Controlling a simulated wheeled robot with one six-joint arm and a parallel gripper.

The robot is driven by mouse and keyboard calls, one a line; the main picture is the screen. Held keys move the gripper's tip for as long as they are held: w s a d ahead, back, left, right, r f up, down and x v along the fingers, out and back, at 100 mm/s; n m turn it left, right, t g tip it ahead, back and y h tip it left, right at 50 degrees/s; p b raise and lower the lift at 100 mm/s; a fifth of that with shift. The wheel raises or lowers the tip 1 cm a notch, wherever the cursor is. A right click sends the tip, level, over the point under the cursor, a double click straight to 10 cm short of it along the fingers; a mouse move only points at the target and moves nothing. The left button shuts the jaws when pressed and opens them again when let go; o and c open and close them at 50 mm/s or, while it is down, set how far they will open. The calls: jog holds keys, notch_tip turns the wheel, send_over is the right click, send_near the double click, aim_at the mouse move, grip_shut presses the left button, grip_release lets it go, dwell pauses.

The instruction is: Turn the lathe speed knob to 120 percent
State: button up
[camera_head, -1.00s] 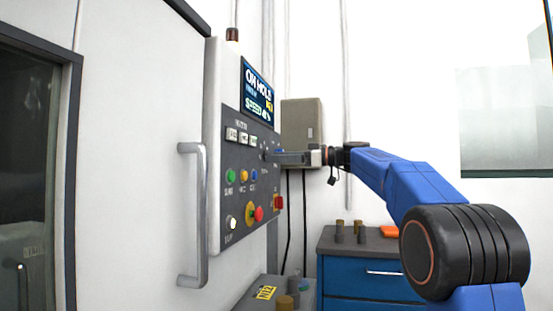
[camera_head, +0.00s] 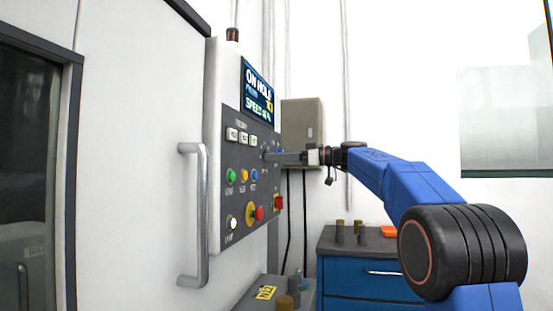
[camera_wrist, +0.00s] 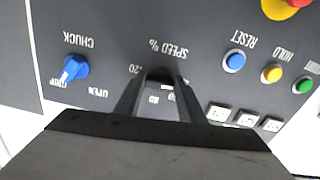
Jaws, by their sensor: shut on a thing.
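The lathe control panel (camera_head: 243,205) stands at the centre left in the head view. My gripper (camera_head: 268,156) reaches it from the right, with its fingertips at the panel face. In the wrist view the panel is upside down, and my gripper (camera_wrist: 159,82) is shut at the "SPEED %" label (camera_wrist: 168,48), on the speed knob. The fingers hide most of the knob, so its pointer cannot be made out. A "120" mark (camera_wrist: 134,69) shows beside the fingers. The screen (camera_head: 257,91) reads "ON HOLD" above a speed line whose digits are too small to read surely.
A blue chuck knob (camera_wrist: 75,69) sits near the gripper. White buttons (camera_wrist: 218,113), a blue reset button (camera_wrist: 234,61) and a red stop button (camera_head: 259,213) share the panel. A door handle (camera_head: 200,215) stands out at left. A blue cabinet (camera_head: 345,275) stands below the arm.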

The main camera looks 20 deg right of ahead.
jog(key=n, duration=3.2)
jog(key=shift+r+n, duration=0.35)
jog(key=shift+n, duration=0.05)
dwell(0.3)
dwell(0.4)
jog(key=o, duration=1)
jog(key=shift+r, duration=0.1)
jog(key=shift+o, duration=0.2)
